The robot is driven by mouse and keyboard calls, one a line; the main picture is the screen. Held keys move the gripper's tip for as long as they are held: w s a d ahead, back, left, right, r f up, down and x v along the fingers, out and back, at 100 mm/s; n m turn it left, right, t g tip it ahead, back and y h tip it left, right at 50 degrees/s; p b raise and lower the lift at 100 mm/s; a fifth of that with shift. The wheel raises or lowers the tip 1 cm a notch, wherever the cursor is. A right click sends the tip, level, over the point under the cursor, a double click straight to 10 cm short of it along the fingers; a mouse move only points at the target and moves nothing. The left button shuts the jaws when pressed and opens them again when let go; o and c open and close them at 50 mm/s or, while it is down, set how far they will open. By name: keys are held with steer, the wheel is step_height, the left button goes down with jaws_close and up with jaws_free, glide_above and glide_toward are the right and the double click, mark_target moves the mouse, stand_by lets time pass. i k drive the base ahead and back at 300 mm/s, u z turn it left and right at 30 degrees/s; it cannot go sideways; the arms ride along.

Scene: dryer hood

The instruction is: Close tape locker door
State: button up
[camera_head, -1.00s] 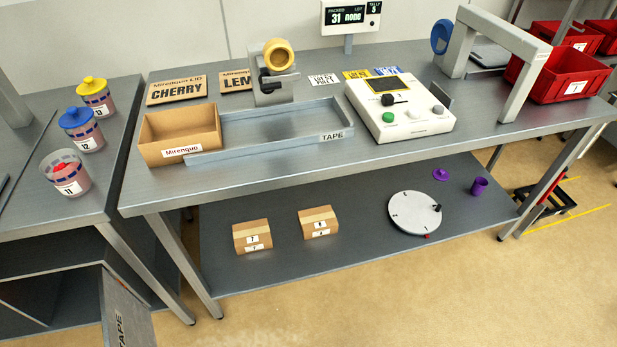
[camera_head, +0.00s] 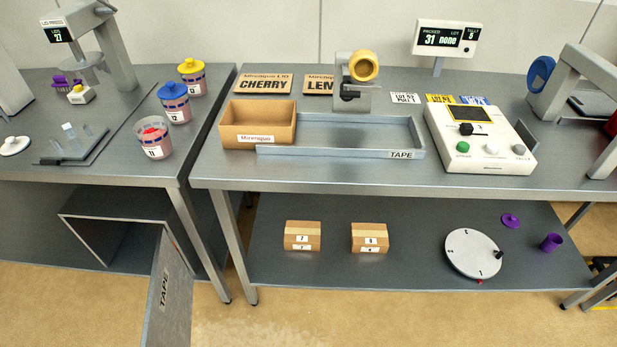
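The tape locker door (camera_head: 168,297) is a grey panel marked TAPE at the lower left of the head view. It stands open, swung out toward me from the locker (camera_head: 110,243). The locker is a grey open-fronted box under the left bench, and its visible inside looks empty. The door's lower end is cut off by the picture's bottom edge. I see no handle on the side of the door that shows. My gripper is not in view.
The left bench (camera_head: 95,165) carries a lid press and several jars. The right bench (camera_head: 320,172) has a cardboard box, a TAPE tray and a control panel, with two small cartons and a white disc on its lower shelf. Tan floor in front is clear.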

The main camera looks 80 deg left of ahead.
mark_target(167, 321)
steer(key=u, duration=1.3)
steer(key=k, duration=0.1)
steer(key=u, duration=2.7)
steer(key=i, duration=0.9)
steer(key=u, duration=0.25)
steer(key=k, duration=0.8)
steer(key=z, duration=0.1)
steer(key=i, duration=0.3)
steer(key=z, duration=0.25)
